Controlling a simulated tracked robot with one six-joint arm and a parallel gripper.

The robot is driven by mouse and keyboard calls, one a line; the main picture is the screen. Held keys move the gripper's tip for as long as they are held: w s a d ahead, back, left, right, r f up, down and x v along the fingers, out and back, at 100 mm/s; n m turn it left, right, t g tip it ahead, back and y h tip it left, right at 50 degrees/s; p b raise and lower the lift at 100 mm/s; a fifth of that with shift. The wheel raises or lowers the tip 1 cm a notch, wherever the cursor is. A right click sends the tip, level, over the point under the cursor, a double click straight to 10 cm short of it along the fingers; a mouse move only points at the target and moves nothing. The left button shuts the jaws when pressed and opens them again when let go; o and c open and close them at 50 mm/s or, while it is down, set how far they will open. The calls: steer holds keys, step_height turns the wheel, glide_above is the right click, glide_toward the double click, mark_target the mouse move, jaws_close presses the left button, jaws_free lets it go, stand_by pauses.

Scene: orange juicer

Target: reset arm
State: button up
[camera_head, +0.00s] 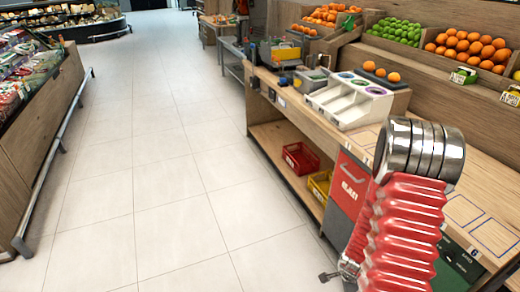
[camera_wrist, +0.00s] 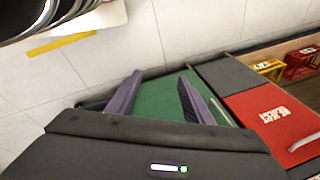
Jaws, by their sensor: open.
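My gripper (camera_wrist: 156,93) shows in the wrist view. Its two dark purple-grey fingers are apart, with nothing between them. Behind them is a dark green panel (camera_wrist: 160,90) on the counter's front; I cannot tell the distance. In the head view my arm, with red bellows and chrome rings, rises at the lower right in front of the wooden counter (camera_head: 330,140). My gripper's fingers cannot be made out there.
A red cabinet front (camera_head: 347,185) with white lettering is beside my arm. A red crate (camera_head: 300,158) and a yellow crate (camera_head: 319,186) sit on the lower shelf. A white tray (camera_head: 350,100) and oranges (camera_head: 470,47) are above. The tiled floor (camera_head: 150,170) is clear.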

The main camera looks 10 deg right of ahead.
steer(key=s+a+r+n+t, duration=0.1)
steer(key=a+r+n, duration=0.6)
steer(key=r, duration=0.7)
steer(key=s+a+r+n+t+y, duration=0.1)
steer(key=s+a+r+n, duration=0.1)
steer(key=a+r+n, duration=0.5)
steer(key=s+a+r+n+t+y, duration=0.1)
steer(key=a+r+n, duration=0.5)
steer(key=r, duration=1.4)
steer(key=s+a, duration=0.1)
steer(key=a, duration=0.3)
steer(key=shift+s+a+r+n+t, duration=0.3)
steer(key=shift+s+a+n, duration=0.05)
steer(key=shift+n, duration=0.05)
